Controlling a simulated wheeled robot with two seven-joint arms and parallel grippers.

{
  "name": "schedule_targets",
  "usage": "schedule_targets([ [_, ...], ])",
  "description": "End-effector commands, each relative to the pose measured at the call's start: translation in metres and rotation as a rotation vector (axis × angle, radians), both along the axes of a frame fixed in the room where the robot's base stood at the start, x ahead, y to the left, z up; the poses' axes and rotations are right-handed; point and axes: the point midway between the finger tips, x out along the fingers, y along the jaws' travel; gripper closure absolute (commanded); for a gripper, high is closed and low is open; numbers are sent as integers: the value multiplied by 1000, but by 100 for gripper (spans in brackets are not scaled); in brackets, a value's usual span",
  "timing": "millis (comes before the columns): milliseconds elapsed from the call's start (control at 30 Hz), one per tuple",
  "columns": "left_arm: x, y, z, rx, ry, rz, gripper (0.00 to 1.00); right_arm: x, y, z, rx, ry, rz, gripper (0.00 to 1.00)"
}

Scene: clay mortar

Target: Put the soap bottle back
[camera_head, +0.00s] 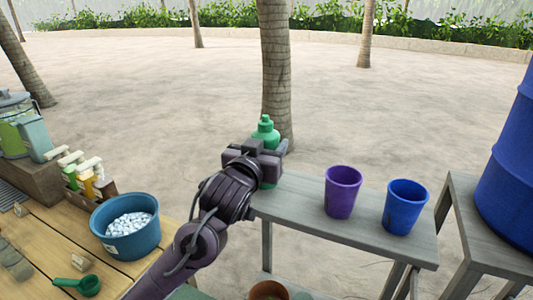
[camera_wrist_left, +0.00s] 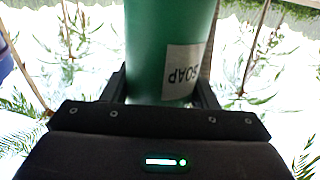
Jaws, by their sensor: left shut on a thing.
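The green soap bottle (camera_head: 265,131) stands upright at the left end of the narrow grey bench (camera_head: 345,233) in the head view. My left gripper (camera_head: 262,150) reaches it from the front and hides most of its body. In the left wrist view the bottle (camera_wrist_left: 165,45), with a white SOAP label, sits between the two fingers of the left gripper (camera_wrist_left: 165,85), which is shut on it. My right gripper does not show.
A purple cup (camera_head: 342,191) and a blue cup (camera_head: 405,206) stand on the bench to the right. A blue barrel (camera_head: 510,165) stands at far right. A blue tub of white pieces (camera_head: 126,226) and a green scoop (camera_head: 80,285) are on the wooden table at left.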

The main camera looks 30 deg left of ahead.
Motion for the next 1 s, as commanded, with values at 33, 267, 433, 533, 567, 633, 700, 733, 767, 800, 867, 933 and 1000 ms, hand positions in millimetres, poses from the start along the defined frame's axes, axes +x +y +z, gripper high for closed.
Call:
schedule_targets([
  [33, 0, 0, -8, 1, 2, 0, 81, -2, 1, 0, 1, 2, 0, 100],
  [267, 0, 1, -16, 1, -4, 1, 81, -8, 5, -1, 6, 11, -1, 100],
  [433, 0, 0, -17, 0, -3, 1, 81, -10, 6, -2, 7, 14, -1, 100],
  [533, 0, 0, -21, 0, 0, 1, 45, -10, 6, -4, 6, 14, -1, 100],
  [567, 0, 0, -20, 0, 0, 1, 41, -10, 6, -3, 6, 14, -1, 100],
  [633, 0, 0, -20, 0, 0, 1, 32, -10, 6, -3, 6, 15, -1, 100],
  [700, 0, 0, -20, 0, 0, 1, 25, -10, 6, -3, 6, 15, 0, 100],
  [733, 0, 0, -20, 0, 0, 1, 25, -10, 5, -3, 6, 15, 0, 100],
  [767, 0, 0, -20, 0, 0, 1, 25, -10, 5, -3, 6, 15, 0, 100],
  [800, 0, 0, -20, 0, 0, 1, 25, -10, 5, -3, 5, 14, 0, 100],
  [867, 0, 0, -20, 0, 0, 1, 25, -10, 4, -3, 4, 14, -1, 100],
  [933, 0, 0, -20, 1, 0, 1, 25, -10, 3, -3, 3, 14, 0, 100],
  [1000, 0, 0, -18, 1, 0, 1, 25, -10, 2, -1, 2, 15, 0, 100],
])
